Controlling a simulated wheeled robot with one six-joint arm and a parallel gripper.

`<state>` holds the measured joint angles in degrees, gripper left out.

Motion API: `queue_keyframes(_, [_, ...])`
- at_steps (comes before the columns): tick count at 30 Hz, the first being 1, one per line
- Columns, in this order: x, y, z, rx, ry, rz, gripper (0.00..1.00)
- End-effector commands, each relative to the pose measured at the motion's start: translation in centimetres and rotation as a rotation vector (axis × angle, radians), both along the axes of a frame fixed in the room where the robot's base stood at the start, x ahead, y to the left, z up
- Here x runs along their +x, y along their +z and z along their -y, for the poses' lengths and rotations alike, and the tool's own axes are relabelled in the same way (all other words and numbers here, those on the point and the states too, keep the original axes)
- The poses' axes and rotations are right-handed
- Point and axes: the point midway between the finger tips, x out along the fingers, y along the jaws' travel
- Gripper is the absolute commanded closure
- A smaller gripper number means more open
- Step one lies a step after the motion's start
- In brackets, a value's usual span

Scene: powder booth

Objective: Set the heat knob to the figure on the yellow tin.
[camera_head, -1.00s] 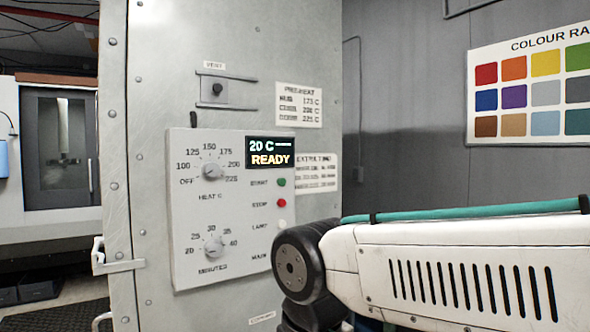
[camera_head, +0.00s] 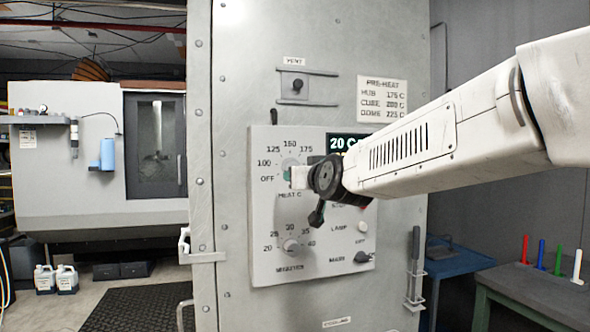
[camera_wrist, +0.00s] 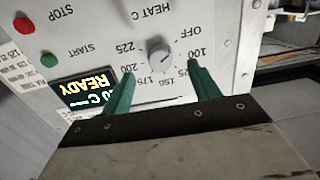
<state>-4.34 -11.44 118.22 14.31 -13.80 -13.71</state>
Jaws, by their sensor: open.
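The heat knob (camera_wrist: 160,55) is a grey round dial on the white control panel, with figures from OFF to 225 around it. The wrist view shows it upside down. Its mark seems to point toward OFF, but it is small. My gripper (camera_wrist: 161,67) is open, its two green fingers apart, one tip on either side of the knob; I cannot tell whether they touch it. In the head view my gripper (camera_head: 289,174) partly covers the dial's lower right. No yellow tin is in view.
A display (camera_wrist: 87,90) reads READY. A minutes knob (camera_head: 291,246) sits below. A PRE-HEAT card (camera_head: 383,98) lists HUB 175 C, CUBE 200 C, DOME 225 C. Green and red buttons (camera_wrist: 21,26) are beside the dial. A green table (camera_head: 535,290) with coloured sticks stands right.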

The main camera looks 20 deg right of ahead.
Motion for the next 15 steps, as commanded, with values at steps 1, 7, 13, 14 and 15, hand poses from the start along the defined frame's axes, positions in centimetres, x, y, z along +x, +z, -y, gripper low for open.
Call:
queue_keyframes(1, [0.6,0.5,0.1,0.0,-0.008,0.027,0.39])
queue_keyframes(7, [2.8,1.2,0.2,0.0,-0.018,0.061,0.39])
queue_keyframes(13, [6.1,1.1,0.2,0.0,-0.018,0.058,0.39])
queue_keyframes(14, [6.5,1.1,0.2,0.0,-0.017,0.059,0.39])
queue_keyframes(15, [7.0,1.2,0.2,0.001,-0.017,0.059,0.39])
